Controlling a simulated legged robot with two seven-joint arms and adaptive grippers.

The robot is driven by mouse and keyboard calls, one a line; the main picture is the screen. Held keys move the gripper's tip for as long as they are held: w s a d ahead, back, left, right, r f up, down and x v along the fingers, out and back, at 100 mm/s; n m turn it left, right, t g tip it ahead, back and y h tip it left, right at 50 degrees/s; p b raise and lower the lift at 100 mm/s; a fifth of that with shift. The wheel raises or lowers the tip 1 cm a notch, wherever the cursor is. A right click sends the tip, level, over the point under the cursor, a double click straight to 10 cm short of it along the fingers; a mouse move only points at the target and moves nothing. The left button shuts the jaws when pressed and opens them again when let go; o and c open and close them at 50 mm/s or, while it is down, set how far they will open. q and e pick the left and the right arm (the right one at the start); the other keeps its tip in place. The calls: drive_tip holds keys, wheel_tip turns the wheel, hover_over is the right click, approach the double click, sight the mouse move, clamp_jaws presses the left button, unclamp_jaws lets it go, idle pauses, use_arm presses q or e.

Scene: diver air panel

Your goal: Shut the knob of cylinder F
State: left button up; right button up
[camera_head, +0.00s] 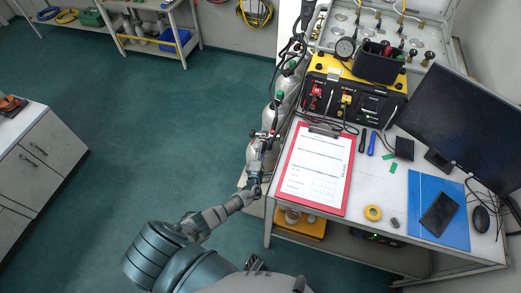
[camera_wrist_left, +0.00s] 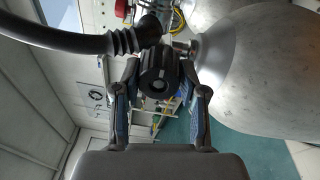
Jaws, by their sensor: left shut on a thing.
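My left gripper (camera_head: 262,138) is at the near end of a row of pale grey gas cylinders (camera_head: 286,86) left of the table. In the left wrist view, a round black knob (camera_wrist_left: 157,76) sits between the two fingers of the left gripper (camera_wrist_left: 160,66), and they are shut on it. The knob is on a valve beside the rounded shoulder of a grey cylinder (camera_wrist_left: 262,70). No letter on this cylinder can be read. In the head view the gripper hides the knob.
A black hose (camera_wrist_left: 55,37) runs to the valve close beside the gripper. The table (camera_head: 403,180) stands right of the cylinders, with a red clipboard (camera_head: 287,185) near its left edge and a yellow-black panel (camera_head: 347,96) behind. Open green floor (camera_head: 130,130) lies left.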

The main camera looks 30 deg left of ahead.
use_arm(q)
drive_tip(key=shift+s+d+f+m, duration=0.1)
drive_tip(key=shift+s+f+m, duration=0.05)
drive_tip(key=shift+f+m, duration=0.15)
drive_tip(key=o, duration=1.1)
drive_tip(key=shift+o, duration=0.2)
drive_tip(key=shift+r, duration=0.1)
drive_tip(key=v, duration=0.7)
